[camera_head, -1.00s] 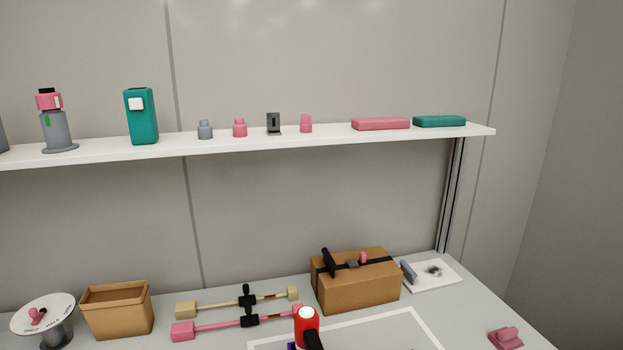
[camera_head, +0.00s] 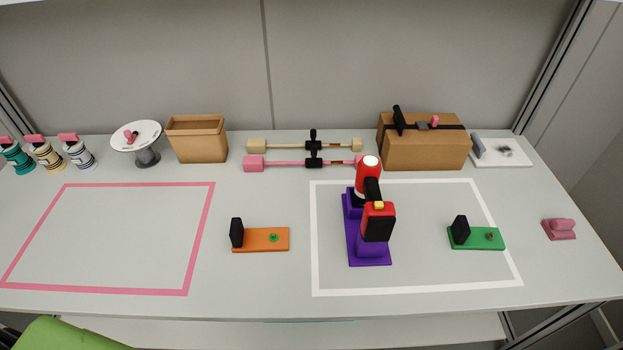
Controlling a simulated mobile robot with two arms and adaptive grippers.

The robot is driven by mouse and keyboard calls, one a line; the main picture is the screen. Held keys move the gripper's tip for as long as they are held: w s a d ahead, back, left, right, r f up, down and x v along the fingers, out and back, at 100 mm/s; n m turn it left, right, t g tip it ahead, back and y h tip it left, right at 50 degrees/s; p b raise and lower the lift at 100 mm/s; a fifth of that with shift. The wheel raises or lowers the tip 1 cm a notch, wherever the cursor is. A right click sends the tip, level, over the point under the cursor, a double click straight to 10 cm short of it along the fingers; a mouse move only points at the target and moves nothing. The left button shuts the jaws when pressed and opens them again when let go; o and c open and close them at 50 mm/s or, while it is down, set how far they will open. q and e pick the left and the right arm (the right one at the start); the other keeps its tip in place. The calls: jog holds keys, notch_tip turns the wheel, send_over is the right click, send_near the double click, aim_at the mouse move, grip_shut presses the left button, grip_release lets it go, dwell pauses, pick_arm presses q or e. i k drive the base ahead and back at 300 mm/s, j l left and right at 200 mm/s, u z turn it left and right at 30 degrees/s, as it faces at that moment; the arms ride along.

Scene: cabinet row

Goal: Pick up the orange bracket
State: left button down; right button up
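The orange bracket (camera_head: 266,241) lies flat on the grey table between the pink outline and the white outline. It is an orange plate with a black upright block at its left end and a small green mark on top. Nothing touches it. Neither of my grippers shows in the head view.
Inside the white outline (camera_head: 330,292) stand a purple holder with a red and black tool (camera_head: 377,222) and a green bracket (camera_head: 482,240). The pink outline (camera_head: 110,290) is empty. A brown bin (camera_head: 197,145), rods and a cardboard box (camera_head: 424,150) line the back.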

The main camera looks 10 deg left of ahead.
aim_at(243, 240)
jog(key=k+u, duration=0.3)
jog(key=k, duration=0.15)
jog(key=k+j+u, duration=0.15)
jog(key=k+u, duration=0.15)
jog(key=k, duration=0.1)
